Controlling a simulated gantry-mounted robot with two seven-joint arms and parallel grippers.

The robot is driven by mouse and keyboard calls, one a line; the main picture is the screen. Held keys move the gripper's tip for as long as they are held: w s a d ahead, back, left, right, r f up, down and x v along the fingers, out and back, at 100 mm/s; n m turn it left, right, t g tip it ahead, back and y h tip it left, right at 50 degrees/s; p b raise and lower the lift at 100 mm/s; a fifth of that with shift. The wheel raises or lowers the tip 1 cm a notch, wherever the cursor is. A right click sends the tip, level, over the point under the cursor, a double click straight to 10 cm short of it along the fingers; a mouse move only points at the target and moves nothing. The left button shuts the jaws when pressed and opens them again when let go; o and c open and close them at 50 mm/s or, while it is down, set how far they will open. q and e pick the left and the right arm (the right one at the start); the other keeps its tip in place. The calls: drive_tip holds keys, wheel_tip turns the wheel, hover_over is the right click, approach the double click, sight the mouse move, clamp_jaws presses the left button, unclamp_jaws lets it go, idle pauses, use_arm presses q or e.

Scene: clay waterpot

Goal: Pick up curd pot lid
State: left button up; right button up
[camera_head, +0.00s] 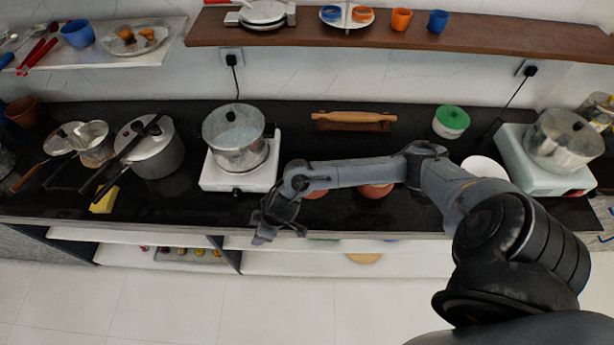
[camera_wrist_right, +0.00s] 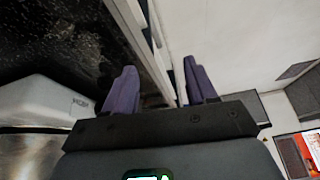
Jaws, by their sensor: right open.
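Two terracotta-coloured round pieces sit on the black counter, the larger (camera_head: 375,191) right of the smaller (camera_head: 316,194). My right arm crosses in front of them and hides much of both, so I cannot tell which is the curd pot or its lid. A white pot with a green lid (camera_head: 451,121) stands behind the arm, to the right. My right gripper (camera_head: 260,238) is at the counter's front edge, left of the terracotta pieces. In the right wrist view its purple fingers (camera_wrist_right: 160,90) are apart with nothing between them. My left gripper is not in view.
A steel pot (camera_head: 235,140) stands on a white stove (camera_head: 240,178) just behind the right gripper. A rolling pin (camera_head: 353,117) lies near the wall. A white plate (camera_head: 484,167) and another steel pot (camera_head: 564,141) are at right. Open shelves (camera_head: 300,262) lie below the counter.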

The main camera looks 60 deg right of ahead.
drive_tip(key=s+d+r+m+g+h+p, duration=0.15)
drive_tip(key=d+r+m, duration=0.3)
drive_tip(key=d, duration=0.85)
drive_tip(key=s+d+r+m+g+h+p, duration=0.1)
drive_tip(key=s+d+r+m+g+p, duration=0.3)
drive_tip(key=d, duration=0.8)
drive_tip(key=f, duration=0.1)
drive_tip(key=w+f+b, duration=0.1)
drive_tip(key=f+t+b, duration=0.1)
drive_tip(key=shift+w+n, duration=0.3)
drive_tip(key=shift+n, duration=0.05)
drive_tip(key=shift+w+a+f+b, duration=0.15)
drive_tip(key=shift+f+b, duration=0.1)
drive_tip(key=shift+f, duration=0.9)
drive_tip(key=shift+w+a+f+b, duration=0.15)
drive_tip(key=shift+f+b, duration=0.1)
drive_tip(key=shift+f, duration=0.9)
drive_tip(key=shift+s+f, duration=0.1)
drive_tip(key=shift+f, duration=0.4)
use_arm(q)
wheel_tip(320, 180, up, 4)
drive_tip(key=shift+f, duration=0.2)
use_arm(e)
drive_tip(key=shift+c, duration=0.3)
clamp_jaws()
